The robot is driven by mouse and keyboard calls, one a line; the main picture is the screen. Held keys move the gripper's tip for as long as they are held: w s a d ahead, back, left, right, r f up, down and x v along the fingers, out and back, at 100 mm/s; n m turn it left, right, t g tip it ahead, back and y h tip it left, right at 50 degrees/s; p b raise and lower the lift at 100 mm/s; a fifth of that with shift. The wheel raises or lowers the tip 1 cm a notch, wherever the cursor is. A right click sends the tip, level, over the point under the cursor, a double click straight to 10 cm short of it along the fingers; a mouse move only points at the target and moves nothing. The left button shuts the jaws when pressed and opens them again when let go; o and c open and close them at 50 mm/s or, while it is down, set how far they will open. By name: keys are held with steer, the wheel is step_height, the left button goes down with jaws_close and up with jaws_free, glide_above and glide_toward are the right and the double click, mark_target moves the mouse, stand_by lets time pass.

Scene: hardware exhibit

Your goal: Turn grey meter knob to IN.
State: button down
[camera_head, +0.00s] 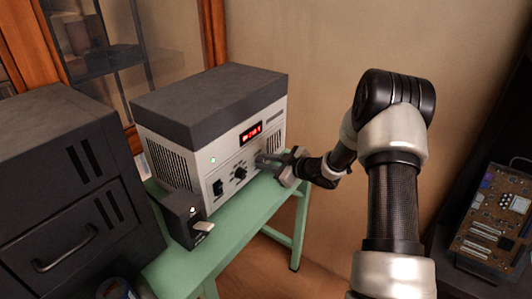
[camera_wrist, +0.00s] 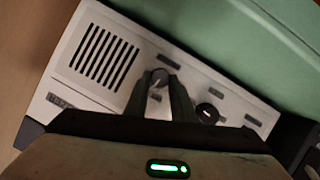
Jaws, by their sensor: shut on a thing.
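The meter (camera_head: 215,130) is a box with a dark grey top and a pale front, standing on a green table. Its front carries a red lit display (camera_head: 251,133). My gripper (camera_head: 264,160) is at the right part of this front, its fingers covering the grey knob in the head view. In the wrist view, the round grey knob (camera_wrist: 160,76) sits between my two fingertips (camera_wrist: 160,88), which are shut on it. A light pointer mark shows on the knob. The labels around it are too small and blurred to read.
A black knob (camera_head: 240,173) and a black switch (camera_head: 218,187) are left of my gripper on the front. A small dark box (camera_head: 184,218) stands at the table's left front. A dark cabinet (camera_head: 60,190) is further left. The green table (camera_head: 255,207) is bare below my gripper.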

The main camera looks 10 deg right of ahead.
steer(key=shift+d+r+m+g+y+p, duration=0.15)
steer(key=shift+m+g+y+p, duration=0.3)
steer(key=shift+m+p, duration=0.65)
steer(key=shift+p, duration=0.4)
steer(key=c, duration=1.5)
jaws_free()
steer(key=p+v, duration=0.1)
steer(key=v, duration=1.6)
